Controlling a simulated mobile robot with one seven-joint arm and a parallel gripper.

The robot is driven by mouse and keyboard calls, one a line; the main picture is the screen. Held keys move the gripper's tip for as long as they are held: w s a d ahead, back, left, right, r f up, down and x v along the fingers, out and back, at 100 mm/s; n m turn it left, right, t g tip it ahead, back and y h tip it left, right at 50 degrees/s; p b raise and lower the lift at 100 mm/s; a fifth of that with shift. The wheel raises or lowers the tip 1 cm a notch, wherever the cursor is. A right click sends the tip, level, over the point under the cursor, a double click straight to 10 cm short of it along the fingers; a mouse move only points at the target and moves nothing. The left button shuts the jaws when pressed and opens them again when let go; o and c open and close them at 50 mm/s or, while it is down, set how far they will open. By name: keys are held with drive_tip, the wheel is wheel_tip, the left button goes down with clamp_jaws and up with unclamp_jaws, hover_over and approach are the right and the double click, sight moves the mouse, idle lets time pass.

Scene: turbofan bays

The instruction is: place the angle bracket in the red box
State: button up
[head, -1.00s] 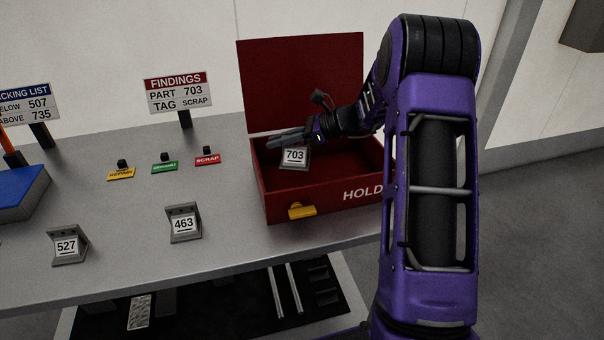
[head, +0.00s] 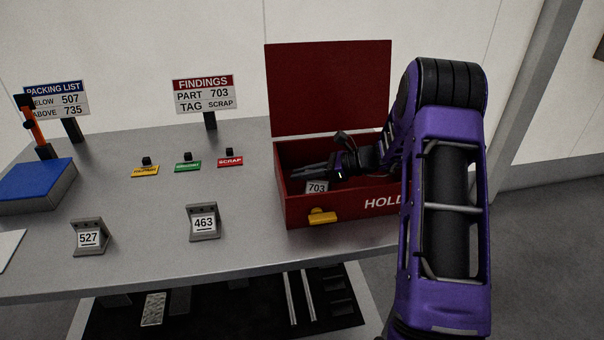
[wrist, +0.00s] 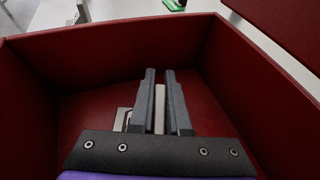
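The angle bracket, a grey part with a white 703 label (head: 317,187), is inside the red box (head: 350,208), near its left front inner corner. The box lid stands open at the back. My gripper (head: 312,170) reaches into the box from the right, low between the walls. In the wrist view, my gripper (wrist: 164,100) has a pale strip of the bracket (wrist: 160,110) between its two close fingers, and more of the bracket shows left of them. The bracket's lower part is hidden by the front wall, so I cannot tell whether it touches the floor.
Brackets 527 (head: 90,238) and 463 (head: 204,223) stand on the grey table (head: 150,255). Yellow (head: 145,170), green (head: 188,165) and red SCRAP (head: 230,161) tags lie behind them. A findings sign (head: 205,95), packing list sign (head: 57,100) and blue box (head: 35,183) stand further back or left.

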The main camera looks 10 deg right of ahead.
drive_tip(key=o, duration=0.5)
drive_tip(key=shift+c, duration=0.2)
drive_tip(key=shift+r, duration=0.2)
drive_tip(key=p+v, duration=0.1)
drive_tip(key=v, duration=1.1)
